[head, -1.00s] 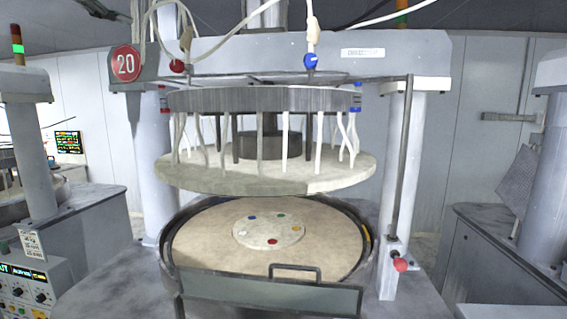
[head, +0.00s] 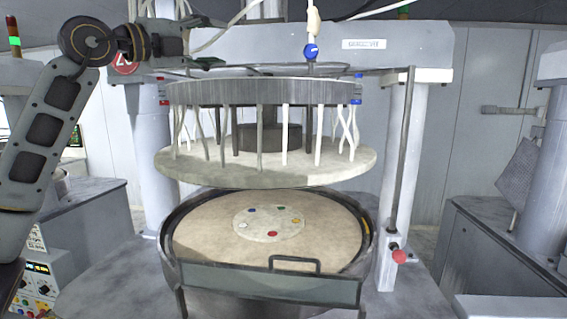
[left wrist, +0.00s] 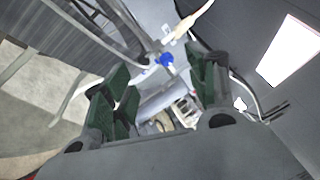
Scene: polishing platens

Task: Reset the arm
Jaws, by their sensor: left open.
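My left arm comes in from the left and reaches up across the top beam of the polishing machine. My left gripper (head: 206,63) is in front of the beam at its left part, with its green fingers just above the upper platen's ring. In the left wrist view my left gripper (left wrist: 158,92) shows its two green fingers spread apart with nothing held between them. My right gripper is in neither view.
The upper platen (head: 265,170) hangs over the round lower platen (head: 205,245), which has coloured dots at its centre. A blue valve (head: 311,52) and hoses are near my left gripper. A grey column (head: 405,160) stands at right. Control panels (head: 35,285) are at lower left.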

